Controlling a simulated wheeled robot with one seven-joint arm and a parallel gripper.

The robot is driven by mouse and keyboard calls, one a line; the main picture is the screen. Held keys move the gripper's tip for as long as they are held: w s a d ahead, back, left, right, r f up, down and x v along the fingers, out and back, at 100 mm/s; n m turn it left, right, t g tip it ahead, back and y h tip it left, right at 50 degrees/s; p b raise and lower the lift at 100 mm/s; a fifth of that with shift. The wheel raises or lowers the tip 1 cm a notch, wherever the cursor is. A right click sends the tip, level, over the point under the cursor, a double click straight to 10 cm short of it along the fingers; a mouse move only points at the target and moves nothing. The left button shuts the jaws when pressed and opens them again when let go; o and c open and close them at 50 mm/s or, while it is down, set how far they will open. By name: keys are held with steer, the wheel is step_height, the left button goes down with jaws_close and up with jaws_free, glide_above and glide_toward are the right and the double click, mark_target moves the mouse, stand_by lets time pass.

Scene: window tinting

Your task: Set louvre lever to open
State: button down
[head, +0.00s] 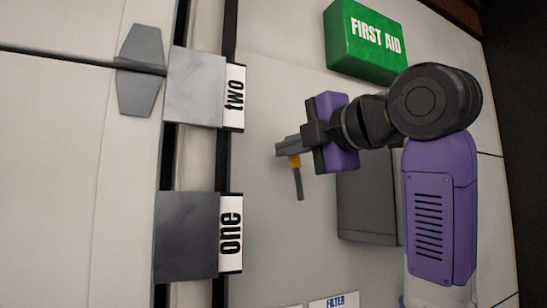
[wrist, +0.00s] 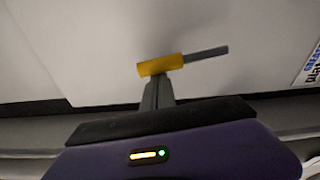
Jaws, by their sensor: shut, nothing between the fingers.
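The lever shows in the head view as a thin grey rod (head: 299,184) with a yellow sleeve (head: 294,161) at its upper end, hanging nearly straight down. In the wrist view the yellow sleeve (wrist: 160,65) lies across the fingertips, with the grey rod (wrist: 207,54) running right from it. My gripper (head: 281,148) is shut, with its fingers just above the sleeve in the head view. In the wrist view the fingers (wrist: 157,92) end at the sleeve's lower edge; I cannot tell whether they touch it. The louvre itself cannot be made out.
Grey plates labelled "two" (head: 195,87) and "one" (head: 187,236) stand left of my gripper. A green first aid box (head: 364,42) is above my arm. A dark grey box (head: 366,205) is partly behind my arm. The pale panel below the lever is mostly clear, down to a filter label (head: 334,301).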

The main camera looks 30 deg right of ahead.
steer(key=shift+d+r+m, duration=0.25)
steer(key=shift+d+m, duration=0.6)
steer(key=shift+m, duration=0.15)
